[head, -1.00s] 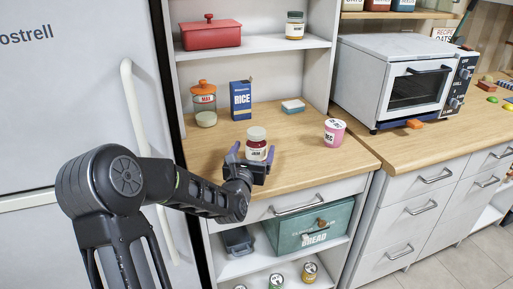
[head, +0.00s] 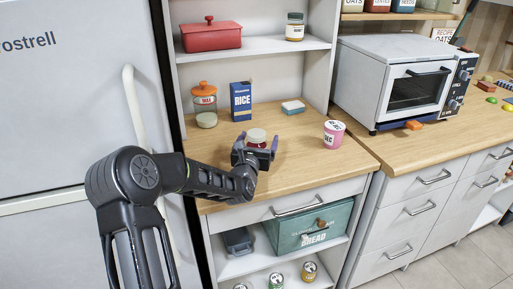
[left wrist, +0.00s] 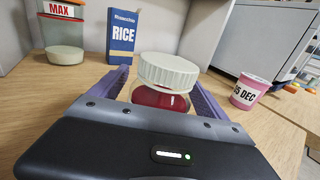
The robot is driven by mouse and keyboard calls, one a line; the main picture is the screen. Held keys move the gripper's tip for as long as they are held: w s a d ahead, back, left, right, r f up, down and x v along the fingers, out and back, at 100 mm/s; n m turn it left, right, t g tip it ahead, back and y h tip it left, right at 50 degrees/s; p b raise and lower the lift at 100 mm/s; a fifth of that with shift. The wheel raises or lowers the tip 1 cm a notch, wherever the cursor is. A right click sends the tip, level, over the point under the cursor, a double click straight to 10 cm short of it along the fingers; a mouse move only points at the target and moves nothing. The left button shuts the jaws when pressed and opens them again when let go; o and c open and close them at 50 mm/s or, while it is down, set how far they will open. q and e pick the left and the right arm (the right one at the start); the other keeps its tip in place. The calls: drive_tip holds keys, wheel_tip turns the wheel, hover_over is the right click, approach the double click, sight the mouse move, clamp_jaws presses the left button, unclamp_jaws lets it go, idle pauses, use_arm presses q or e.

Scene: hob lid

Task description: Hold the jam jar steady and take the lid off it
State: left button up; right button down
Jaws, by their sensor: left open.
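The jam jar (head: 256,144) stands upright on the wooden counter, with its pale lid (head: 257,135) on top. In the left wrist view the jar's red body (left wrist: 160,98) and ribbed cream lid (left wrist: 168,71) show between my left gripper's fingers. My left gripper (head: 257,150) is open, with one purple finger on each side of the jar; the left wrist view shows the fingers (left wrist: 158,92) too. I cannot tell whether they touch the glass. The jar's lower part is hidden by the gripper. My right gripper is not in view.
A pink cup (head: 334,134) stands to the right. A toaster oven (head: 395,85) is farther right. Shelf sides bound the space.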

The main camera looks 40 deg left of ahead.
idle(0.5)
use_arm(q)
drive_tip(key=shift+r, duration=0.1)
clamp_jaws()
idle(0.8)
wheel_tip(320, 180, up, 10)
drive_tip(key=shift+r+b, duration=0.1)
drive_tip(key=shift+b, duration=0.3)
idle(0.4)
drive_tip(key=c, duration=0.6)
unclamp_jaws()
clamp_jaws()
